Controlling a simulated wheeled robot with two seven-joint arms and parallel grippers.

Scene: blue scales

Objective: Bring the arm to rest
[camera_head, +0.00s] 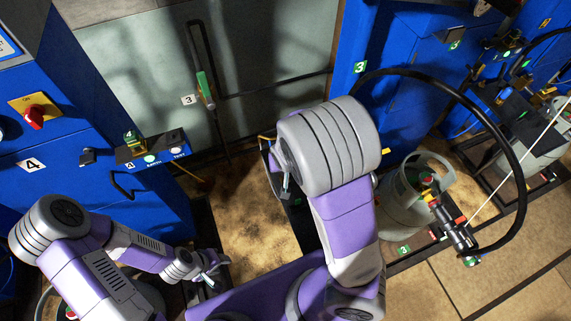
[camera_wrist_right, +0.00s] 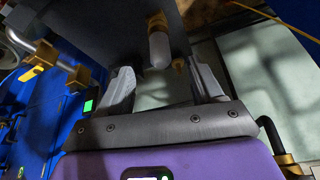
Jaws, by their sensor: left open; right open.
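My left gripper (camera_head: 214,272) is at the lower left in the head view, small and low beside my purple base. Its jaws are open, and I see nothing held in them. My right arm (camera_head: 345,220) rises from the bottom centre, bent at a large grey joint. That joint hides most of the right gripper in the head view. In the right wrist view the right gripper (camera_wrist_right: 164,88) has its two grey fingers spread wide and nothing between them. A dark panel with a brass and whitish fitting (camera_wrist_right: 159,48) shows beyond the fingers; I cannot tell how far.
A blue scale cabinet (camera_head: 85,150) marked 4 stands at left. A blue cabinet (camera_head: 395,85) marked 3 stands at right. A grey gas cylinder (camera_head: 400,205) and black hose (camera_head: 510,150) are right of my right arm. Grey-green doors (camera_head: 150,75) close the back. Open floor (camera_head: 430,285) lies lower right.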

